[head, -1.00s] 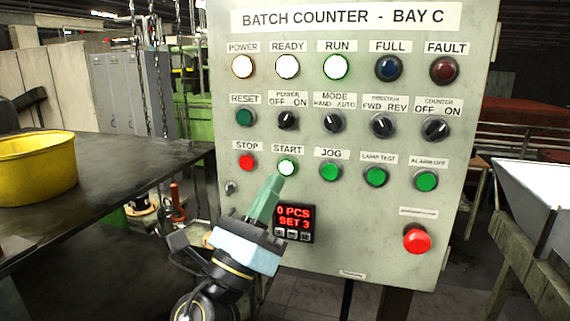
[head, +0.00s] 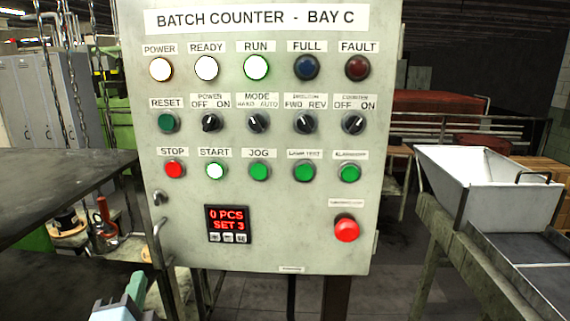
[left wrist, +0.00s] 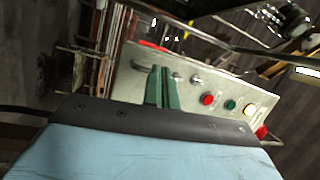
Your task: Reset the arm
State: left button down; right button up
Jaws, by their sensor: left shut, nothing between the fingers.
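My left gripper (head: 136,290) is at the lower left of the head view, below and left of the control panel (head: 270,190) and apart from it. Its green fingers are shut with nothing between them. They also show in the left wrist view (left wrist: 161,80), with the tilted panel behind them. The panel reads "BATCH COUNTER - BAY C". Its POWER, READY and RUN lamps are lit, and the START button (head: 215,170) glows white. The display (head: 228,224) reads "0 PCS SET 3". My right gripper is in neither view.
A dark table (head: 60,185) stands left of the panel. A red mushroom button (head: 346,229) sits at the panel's lower right. A white hopper (head: 490,185) on a bench stands at the right. Chains hang at the upper left.

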pick_arm(q)
jog(key=s+f+n+g+h, duration=0.1)
jog(key=s+f+n+g, duration=0.3)
jog(key=f, duration=0.4)
jog(key=s+f+n+g+h, duration=0.1)
jog(key=s+f+n+g, duration=0.3)
jog(key=f, duration=0.4)
jog(key=s+d+f+n+g+h, duration=0.3)
jog(key=s+f+g, duration=0.4)
jog(key=s, duration=0.6)
notch_tip(320, 180, down, 33)
jog(key=s+g+b, duration=0.1)
jog(key=s+b, duration=0.2)
jog(key=b, duration=0.4)
jog(key=s+a+f+g+b, duration=0.1)
jog(key=s+f+b, duration=0.3)
jog(key=s+f, duration=1.1)
notch_tip(320, 180, down, 4)
jog(key=shift+s+a+r+g, duration=0.2)
jog(key=shift+a+g, duration=0.1)
jog(key=shift+a, duration=0.55)
